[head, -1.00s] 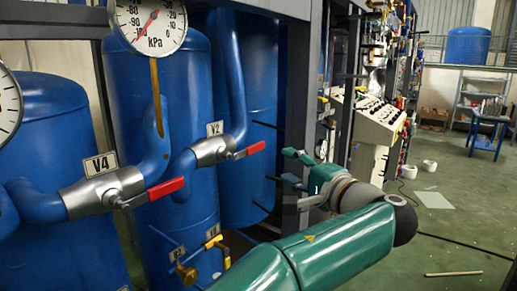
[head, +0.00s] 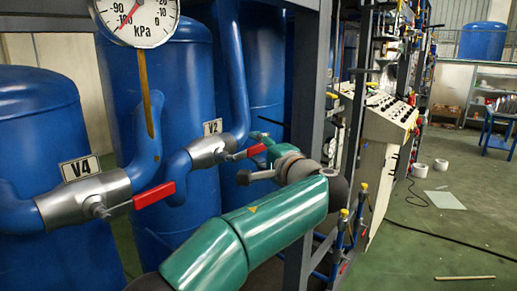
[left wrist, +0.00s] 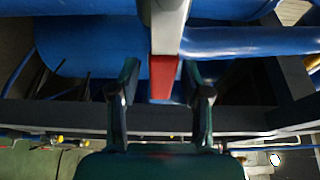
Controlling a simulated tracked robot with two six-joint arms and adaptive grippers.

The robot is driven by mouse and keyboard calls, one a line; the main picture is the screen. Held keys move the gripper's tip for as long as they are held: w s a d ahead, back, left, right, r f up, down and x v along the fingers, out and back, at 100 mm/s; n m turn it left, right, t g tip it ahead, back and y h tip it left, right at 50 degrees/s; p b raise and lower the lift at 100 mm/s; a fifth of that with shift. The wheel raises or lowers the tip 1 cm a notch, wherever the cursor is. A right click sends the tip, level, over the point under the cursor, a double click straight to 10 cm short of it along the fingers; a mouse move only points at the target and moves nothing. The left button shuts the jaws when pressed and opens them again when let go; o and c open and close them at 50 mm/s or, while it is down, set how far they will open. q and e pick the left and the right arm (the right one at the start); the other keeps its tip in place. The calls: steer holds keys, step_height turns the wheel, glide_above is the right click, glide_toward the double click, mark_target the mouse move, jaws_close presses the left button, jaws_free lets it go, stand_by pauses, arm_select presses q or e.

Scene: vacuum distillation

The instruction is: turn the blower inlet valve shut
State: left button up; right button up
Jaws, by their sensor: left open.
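Valve V2 (head: 210,152) is a silver valve body in a blue pipe, with a red lever handle (head: 257,150) pointing right. Valve V4 (head: 85,200) at the left has a similar red lever (head: 154,195), also lying along its pipe. The pictures do not name either as the blower inlet valve. My left gripper (head: 250,158) is open at the end of V2's red lever. In the left wrist view, the red lever end (left wrist: 164,80) lies between the two spread fingers, with gaps at both sides. My right gripper is not in view.
A kPa gauge (head: 137,14) hangs above the pipes. Blue tanks (head: 170,90) stand behind the valves. A dark frame post (head: 309,100) rises just right of my gripper. A control console (head: 388,118) stands farther right, with open green floor (head: 450,225) beyond.

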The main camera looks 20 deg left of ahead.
arm_select(q)
steer(key=shift+s, duration=0.1)
jaws_close()
